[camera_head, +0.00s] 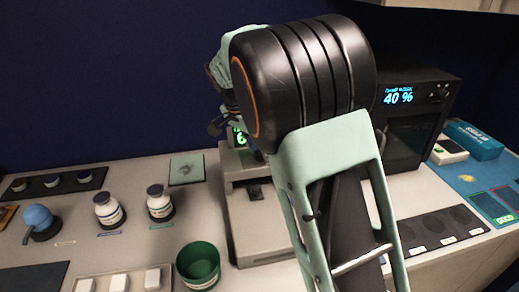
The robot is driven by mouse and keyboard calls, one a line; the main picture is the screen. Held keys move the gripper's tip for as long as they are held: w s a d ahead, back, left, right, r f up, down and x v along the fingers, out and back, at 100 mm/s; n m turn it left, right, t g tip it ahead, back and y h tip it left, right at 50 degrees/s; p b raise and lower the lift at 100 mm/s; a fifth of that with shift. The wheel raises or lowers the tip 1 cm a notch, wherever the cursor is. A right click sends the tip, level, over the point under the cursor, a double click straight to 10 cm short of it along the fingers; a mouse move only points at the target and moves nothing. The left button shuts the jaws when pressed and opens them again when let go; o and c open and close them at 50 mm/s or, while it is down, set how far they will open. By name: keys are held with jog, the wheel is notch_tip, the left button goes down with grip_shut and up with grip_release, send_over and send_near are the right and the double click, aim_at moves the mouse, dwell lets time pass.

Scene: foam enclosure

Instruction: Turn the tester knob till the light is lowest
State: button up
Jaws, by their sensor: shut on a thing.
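A pale grey tester (239,188) stands at the middle of the bench, partly behind my arm. Its small green display (240,138) is partly covered, and only a "6" reads clearly. My gripper (218,126) shows only in part at the upper left of the tester, beside the display. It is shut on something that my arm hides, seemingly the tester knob. The knob itself and the light cannot be made out. A black box (424,110) at the back right has a lit blue display (398,97) reading 40 %.
Two white jars with dark lids (109,212) (160,206), a green cup (198,264) and a blue bulb (39,219) stand left of the tester. A black mat with round pads (440,226) and a teal box (473,141) lie at the right. A dark blue wall closes the back.

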jog(key=o, duration=1.1)
jog(key=v, duration=1.2)
